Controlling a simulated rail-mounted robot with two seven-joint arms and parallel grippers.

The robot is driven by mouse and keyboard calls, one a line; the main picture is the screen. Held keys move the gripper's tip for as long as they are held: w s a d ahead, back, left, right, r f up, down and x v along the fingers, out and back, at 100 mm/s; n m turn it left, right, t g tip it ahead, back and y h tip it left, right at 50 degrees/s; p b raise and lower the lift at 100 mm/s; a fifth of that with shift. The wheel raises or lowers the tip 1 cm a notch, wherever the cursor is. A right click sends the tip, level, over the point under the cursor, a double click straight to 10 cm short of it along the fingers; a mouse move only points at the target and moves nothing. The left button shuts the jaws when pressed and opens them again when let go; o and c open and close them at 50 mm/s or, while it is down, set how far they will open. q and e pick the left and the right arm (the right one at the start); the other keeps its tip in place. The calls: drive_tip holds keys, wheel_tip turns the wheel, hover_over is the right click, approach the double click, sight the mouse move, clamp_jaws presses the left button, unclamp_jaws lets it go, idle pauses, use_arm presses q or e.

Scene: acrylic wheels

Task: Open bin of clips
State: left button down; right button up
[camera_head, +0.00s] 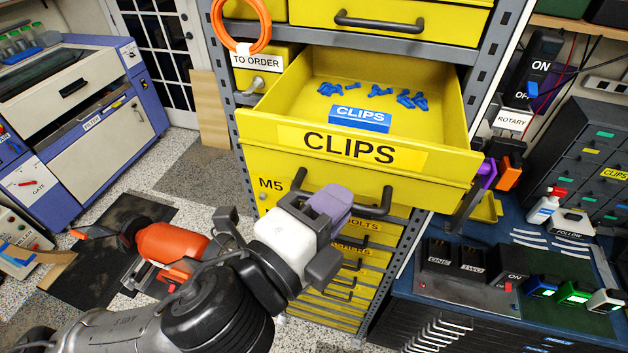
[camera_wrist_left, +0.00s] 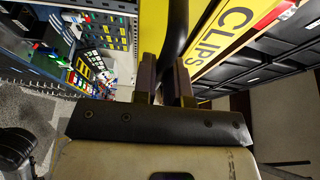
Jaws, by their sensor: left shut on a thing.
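The yellow clips bin (camera_head: 252,150) is a wide drawer pulled well out of the grey rack in the head view. Its front carries the word CLIPS. Inside lie several blue clips (camera_head: 380,91) and a blue block labelled CLIPS (camera_head: 360,118). My left gripper (camera_head: 332,212) is at the black bar handle (camera_head: 386,200) on the bin's front. In the left wrist view its two fingers (camera_wrist_left: 164,80) are closed around the dark handle (camera_wrist_left: 178,35), beside the yellow bin front (camera_wrist_left: 153,28). My right gripper is not in view.
Other yellow drawers (camera_head: 405,18) sit above and below the bin. An orange cable coil (camera_head: 268,35) hangs at the rack's upper left. A dark blue workbench (camera_head: 500,265) with black boxes stands to the right. A blue and white machine (camera_head: 95,120) stands at the left. Speckled floor shows between.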

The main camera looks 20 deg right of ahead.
use_arm(q)
drive_tip(key=shift+s+a, duration=0.15)
drive_tip(key=shift+s, duration=0.15)
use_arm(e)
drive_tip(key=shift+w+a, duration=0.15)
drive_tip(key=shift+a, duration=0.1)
use_arm(q)
drive_tip(key=c, duration=1.2)
unclamp_jaws()
drive_tip(key=shift+o, duration=0.2)
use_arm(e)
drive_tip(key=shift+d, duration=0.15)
use_arm(q)
drive_tip(key=b+v, duration=1.3)
drive_tip(key=shift+a, duration=0.4)
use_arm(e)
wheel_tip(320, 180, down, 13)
